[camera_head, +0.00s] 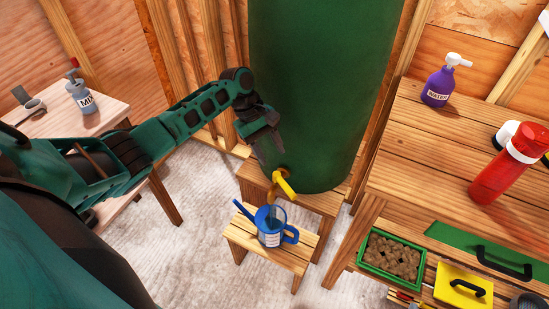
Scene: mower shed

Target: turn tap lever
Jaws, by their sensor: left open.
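A yellow tap with a lever (286,186) sticks out low on the front of a big green barrel (325,90). The barrel stands on a wooden stand (325,202). A blue watering can (270,225) stands on a small wooden stool (265,258) below the tap. My left gripper (268,160) points down just up and left of the tap, close to the barrel. It is open, and nothing shows between its fingers. I cannot tell whether it touches the lever. My right gripper is not in view.
At right, a wooden bench (420,150) carries a purple pump bottle (439,85) and a red bottle (507,165). At left, a table (100,112) holds a grey spray bottle (81,92).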

